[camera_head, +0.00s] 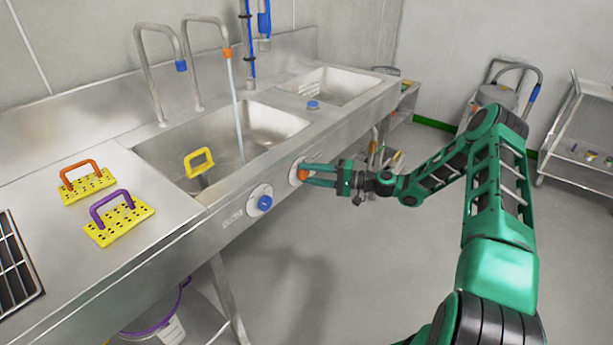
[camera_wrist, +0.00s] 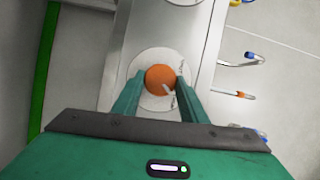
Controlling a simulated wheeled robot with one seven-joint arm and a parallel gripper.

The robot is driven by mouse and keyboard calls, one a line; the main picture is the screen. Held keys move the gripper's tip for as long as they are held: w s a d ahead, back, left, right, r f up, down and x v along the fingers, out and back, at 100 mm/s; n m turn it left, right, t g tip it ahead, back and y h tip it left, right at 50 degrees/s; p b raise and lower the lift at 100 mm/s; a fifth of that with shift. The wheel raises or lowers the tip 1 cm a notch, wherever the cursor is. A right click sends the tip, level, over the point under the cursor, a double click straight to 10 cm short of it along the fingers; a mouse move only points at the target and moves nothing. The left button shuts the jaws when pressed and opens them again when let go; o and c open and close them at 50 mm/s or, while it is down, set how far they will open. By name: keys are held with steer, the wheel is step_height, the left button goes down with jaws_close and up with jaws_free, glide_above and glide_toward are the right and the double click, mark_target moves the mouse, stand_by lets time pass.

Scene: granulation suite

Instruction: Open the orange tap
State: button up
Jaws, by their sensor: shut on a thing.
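The orange tap knob (camera_head: 303,174) sits on a round white plate on the front face of the steel sink unit. My gripper (camera_head: 308,175) reaches it from the right and is shut on the knob. In the wrist view the orange knob (camera_wrist: 160,79) lies between my two green fingers (camera_wrist: 158,88), with the white plate behind it. The orange-tipped spout (camera_head: 227,53) stands over the large basin, and a stream of water (camera_head: 236,100) runs from it. The blue tap knob (camera_head: 265,202) is to the left of the orange one on the same face.
The blue-tipped spout (camera_head: 181,66) stands at the left with no water visible. Two yellow perforated blocks with orange (camera_head: 82,192) and purple (camera_head: 118,222) handles lie on the counter. A yellow handle (camera_head: 199,161) shows in the basin. A trolley (camera_head: 580,130) stands at the right. The floor in front is clear.

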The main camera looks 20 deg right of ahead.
steer(key=shift+d+f+m+t, duration=0.3)
steer(key=shift+m, duration=0.3)
steer(key=o, duration=1.1)
steer(key=shift+c, duration=0.2)
steer(key=shift+a+r, duration=0.1)
steer(key=v, duration=1)
steer(key=shift+d, duration=0.45)
steer(key=shift+s+a, duration=0.1)
